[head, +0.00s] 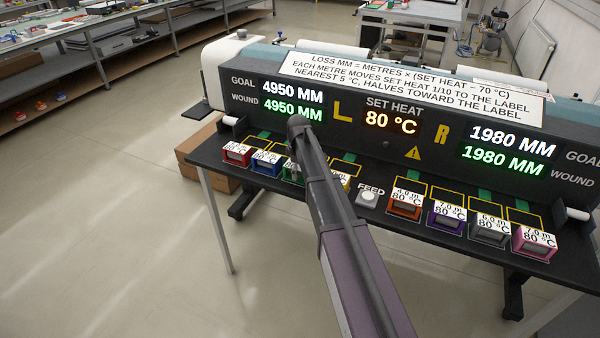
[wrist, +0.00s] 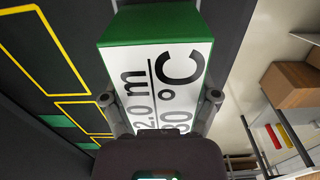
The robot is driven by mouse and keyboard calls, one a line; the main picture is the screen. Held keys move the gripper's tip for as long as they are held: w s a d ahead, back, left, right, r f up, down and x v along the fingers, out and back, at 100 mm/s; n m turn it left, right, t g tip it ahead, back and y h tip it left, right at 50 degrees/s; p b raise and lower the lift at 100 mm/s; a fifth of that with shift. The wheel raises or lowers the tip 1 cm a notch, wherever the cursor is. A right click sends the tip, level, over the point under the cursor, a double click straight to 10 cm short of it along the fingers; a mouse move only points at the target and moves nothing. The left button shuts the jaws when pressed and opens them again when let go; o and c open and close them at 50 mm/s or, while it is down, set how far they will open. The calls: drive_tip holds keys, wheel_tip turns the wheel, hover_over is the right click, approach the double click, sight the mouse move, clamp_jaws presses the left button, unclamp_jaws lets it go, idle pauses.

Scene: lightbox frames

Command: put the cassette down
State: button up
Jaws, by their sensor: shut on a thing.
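The green cassette (wrist: 150,28) fills the middle of the wrist view. Its white label reads "2.0 m" and a partly covered heat in °C. My gripper (wrist: 160,100) is shut on it, one finger on each side of the label. In the head view the green cassette (head: 290,174) shows beside my arm, in line with the front row on the dark bench, between the blue and yellow cassettes. My arm hides part of it. I cannot tell whether its underside touches the bench.
Red (head: 237,154), blue (head: 266,163) and partly hidden yellow (head: 341,183) cassettes stand nearby. Orange (head: 405,205), purple (head: 446,215), grey (head: 491,231) and pink (head: 534,242) ones stand right of the FEED button (head: 369,196). Yellow outlined bays lie behind. Both sides' GOAL and WOUND readings match; set heat shows 80 °C.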

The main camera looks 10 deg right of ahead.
drive_tip(key=shift+f, duration=0.2)
drive_tip(key=o, duration=1.1)
drive_tip(key=shift+r, duration=0.25)
wheel_tip(320, 180, up, 12)
drive_tip(key=p, duration=1.2)
drive_tip(key=s+m, duration=1)
drive_tip(key=s, duration=1.9)
drive_tip(key=shift+d+m, duration=0.2)
drive_tip(key=shift+m, duration=0.2)
